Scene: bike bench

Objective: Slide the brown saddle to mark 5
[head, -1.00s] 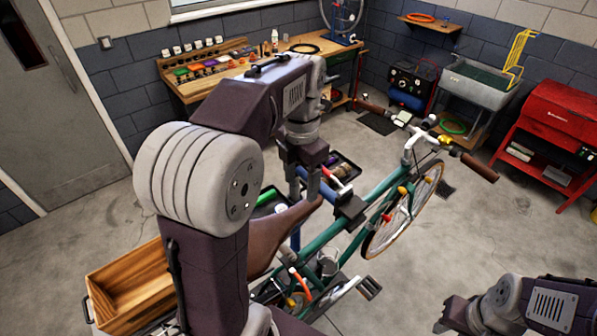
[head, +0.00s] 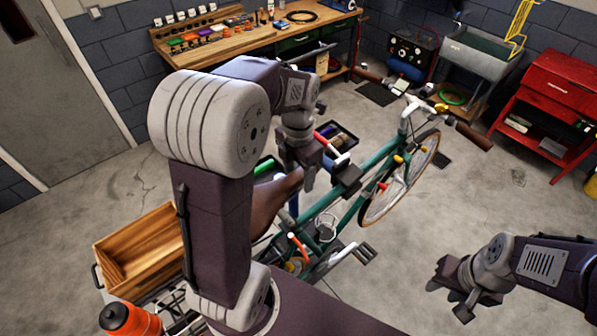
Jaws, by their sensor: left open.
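The brown saddle (head: 270,203) is on the green bike (head: 325,203), partly hidden behind my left arm. Its nose points up and to the right. My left gripper (head: 303,184) is open, pointing down at the saddle's nose end. I cannot tell whether its fingers touch the saddle. The seat post and any numbered marks are hidden or too small to read. My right gripper (head: 450,298) is open and empty over the floor at the lower right, well away from the saddle.
A wooden crate (head: 110,262) and an orange bottle (head: 128,318) are at the lower left. A dark tray (head: 345,135) with tools lies beyond the saddle. A workbench (head: 225,55) is at the back and a red cabinet (head: 545,115) at the right.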

